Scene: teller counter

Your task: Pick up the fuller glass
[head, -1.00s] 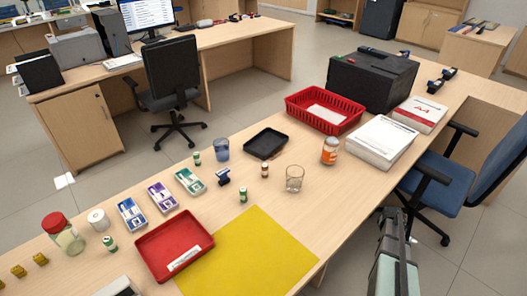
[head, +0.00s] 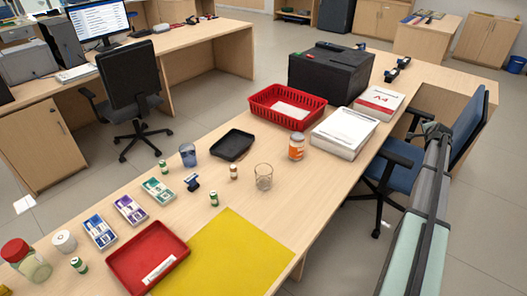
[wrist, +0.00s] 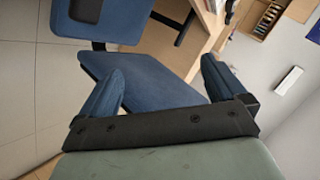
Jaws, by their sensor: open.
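The bluish glass (head: 188,154) is behind the small bottles and looks filled with something blue. The clear glass (head: 263,177) is nearer the middle, right of a small brown bottle, and looks empty or nearly so. My gripper (wrist: 160,90) is open and empty in the wrist view, with its two blue-grey fingers apart. It is over the blue chair beside the counter, well right of both glasses. In the head view its fingertips are hard to make out.
A red tray (head: 148,257) and yellow mat (head: 225,255) lie nearer. The blue chair (head: 398,165) stands at the counter's right edge.

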